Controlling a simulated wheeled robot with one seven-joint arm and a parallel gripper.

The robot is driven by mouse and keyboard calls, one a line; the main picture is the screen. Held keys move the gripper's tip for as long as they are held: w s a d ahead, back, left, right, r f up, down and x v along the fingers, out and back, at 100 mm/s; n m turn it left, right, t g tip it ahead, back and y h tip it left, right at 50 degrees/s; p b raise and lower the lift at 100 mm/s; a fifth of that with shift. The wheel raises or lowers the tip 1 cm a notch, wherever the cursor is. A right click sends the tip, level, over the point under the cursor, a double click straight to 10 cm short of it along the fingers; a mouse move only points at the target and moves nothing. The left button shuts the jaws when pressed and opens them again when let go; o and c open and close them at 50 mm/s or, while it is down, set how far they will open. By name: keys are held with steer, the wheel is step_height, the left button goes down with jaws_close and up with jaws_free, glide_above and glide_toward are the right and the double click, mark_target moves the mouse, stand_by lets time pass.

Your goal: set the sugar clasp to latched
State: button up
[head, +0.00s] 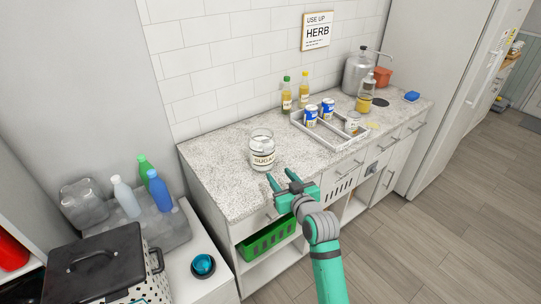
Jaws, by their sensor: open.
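A clear glass jar labelled SUGAR (262,152) stands upright on the speckled counter, toward its left part. Its clasp is too small to make out, so I cannot tell whether it is latched. My gripper (282,179) is green, open and empty. In the picture it is just below and right of the jar, near the counter's front edge, and appears apart from it.
A divided tray (330,134) with blue cans and a small jar is to the right on the counter (215,160). A metal canister (358,72) is at the back right. The counter left of the jar is clear.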

mark_target(269, 152)
step_height(269, 152, up, 3)
steer(key=s+t, duration=0.3)
steer(key=shift+m, duration=0.4)
steer(key=x, duration=1.1)
steer(key=shift+a, duration=0.1)
steer(key=c, duration=1.1)
steer(key=shift+o, duration=0.2)
